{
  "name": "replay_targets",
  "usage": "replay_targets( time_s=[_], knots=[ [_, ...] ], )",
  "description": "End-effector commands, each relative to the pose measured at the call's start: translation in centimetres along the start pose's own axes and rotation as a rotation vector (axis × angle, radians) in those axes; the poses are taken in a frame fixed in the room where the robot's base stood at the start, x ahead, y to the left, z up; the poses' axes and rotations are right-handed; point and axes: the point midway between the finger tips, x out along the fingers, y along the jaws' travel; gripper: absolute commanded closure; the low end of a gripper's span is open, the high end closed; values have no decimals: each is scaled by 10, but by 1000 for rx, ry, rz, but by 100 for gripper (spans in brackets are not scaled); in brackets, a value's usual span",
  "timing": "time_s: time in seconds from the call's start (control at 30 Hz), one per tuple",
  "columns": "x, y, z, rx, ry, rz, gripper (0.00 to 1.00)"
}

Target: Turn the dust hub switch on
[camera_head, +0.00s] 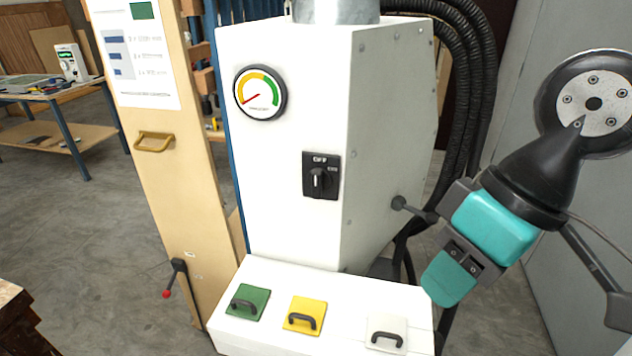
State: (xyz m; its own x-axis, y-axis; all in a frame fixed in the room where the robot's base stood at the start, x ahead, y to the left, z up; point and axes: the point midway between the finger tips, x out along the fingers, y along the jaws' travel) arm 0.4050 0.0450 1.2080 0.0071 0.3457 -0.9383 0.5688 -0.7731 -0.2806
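The dust hub (290,215) is a tall white cabinet in the middle of the view. Its switch (320,176) is a black plate on the front face, with "OFF" printed above and a smaller label at right. The black knob stands upright, its light mark toward "OFF". My gripper (450,277), with teal and dark grey parts, is right of the cabinet and apart from the switch. Its fingers are not clear enough to tell open from shut, and I see nothing held. A round gauge (260,92) above the switch has its red needle at the lower left.
A white ledge below carries green (247,302), yellow (304,315) and white (386,334) plates with dark handles. A wooden panel (165,190) with a brass handle stands left. Black hoses (480,70) run behind the cabinet. Space before the switch looks clear.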

Motion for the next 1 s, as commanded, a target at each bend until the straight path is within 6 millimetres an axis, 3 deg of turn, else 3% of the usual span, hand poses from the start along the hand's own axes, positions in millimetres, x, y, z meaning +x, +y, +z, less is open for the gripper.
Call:
replay_targets(
  time_s=[0.13,0.27,0.4,0.5,0.6,0.73,1.0],
  knots=[
    [-22,17,-53,108,-4,122,55],
    [-46,27,-134,312,44,300,55],
    [-61,13,-210,552,151,444,55],
    [-66,-4,-242,692,226,499,55],
    [-67,-16,-259,782,277,524,55],
    [-64,-18,-265,829,301,536,55],
    [-28,9,-266,830,296,540,55]
  ],
)
